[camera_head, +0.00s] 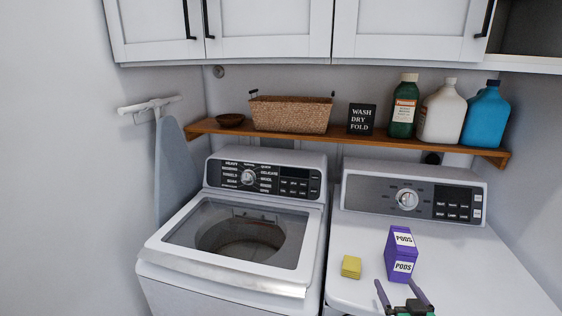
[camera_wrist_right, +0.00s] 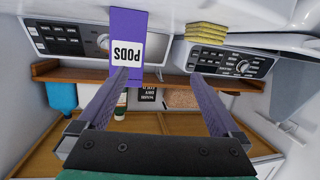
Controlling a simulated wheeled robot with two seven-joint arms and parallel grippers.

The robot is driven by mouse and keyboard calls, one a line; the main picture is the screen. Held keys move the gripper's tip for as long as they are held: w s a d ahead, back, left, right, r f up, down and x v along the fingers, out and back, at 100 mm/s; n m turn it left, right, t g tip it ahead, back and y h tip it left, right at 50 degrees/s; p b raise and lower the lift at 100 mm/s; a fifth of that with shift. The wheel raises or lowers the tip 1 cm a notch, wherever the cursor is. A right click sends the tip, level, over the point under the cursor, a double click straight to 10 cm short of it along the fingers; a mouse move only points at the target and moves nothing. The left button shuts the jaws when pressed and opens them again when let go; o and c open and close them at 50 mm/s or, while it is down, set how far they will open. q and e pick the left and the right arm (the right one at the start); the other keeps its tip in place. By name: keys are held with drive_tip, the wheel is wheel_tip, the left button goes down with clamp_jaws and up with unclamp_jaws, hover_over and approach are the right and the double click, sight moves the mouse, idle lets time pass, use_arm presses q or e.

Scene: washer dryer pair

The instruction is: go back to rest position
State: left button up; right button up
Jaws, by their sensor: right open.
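My right gripper (camera_head: 401,293) shows at the bottom of the head view, above the front of the right machine's top. Its two fingers are spread, with nothing between them. In the right wrist view, which is upside down, the open fingers (camera_wrist_right: 156,80) reach toward the machines. A purple PODS box (camera_head: 401,255) stands on the right machine just beyond the gripper, apart from it as far as I can tell; it also shows in the right wrist view (camera_wrist_right: 125,75). My left gripper is not in view.
A yellow sponge stack (camera_head: 351,267) lies left of the box on the right machine (camera_head: 460,265). The left washer (camera_head: 222,289) has a glass lid. A wooden shelf (camera_head: 345,138) holds a basket (camera_head: 291,115), a sign and several bottles. The right machine's top is clear right of the box.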

drive_tip(key=s+a+f+n+g+y, duration=0.1)
drive_tip(key=s+a+f+g, duration=0.25)
drive_tip(key=s, duration=0.35)
drive_tip(key=s+a+f+n+g+y, duration=0.1)
drive_tip(key=s+a+f+g, duration=0.1)
drive_tip(key=s+a+g, duration=0.4)
drive_tip(key=s+a+f+n+g+y, duration=0.1)
drive_tip(key=s+a+f+g, duration=0.15)
drive_tip(key=s, duration=0.55)
drive_tip(key=s+d+f+g+b, duration=0.1)
drive_tip(key=s+f+b, duration=0.2)
drive_tip(key=f, duration=2.3)
drive_tip(key=s+d+f+g+b, duration=0.1)
drive_tip(key=s+d+f+b, duration=0.1)
drive_tip(key=s+f, duration=1.4)
drive_tip(key=shift+s+d+n+h, duration=0.15)
drive_tip(key=shift+d+n+h, duration=0.15)
drive_tip(key=shift+d, duration=0.15)
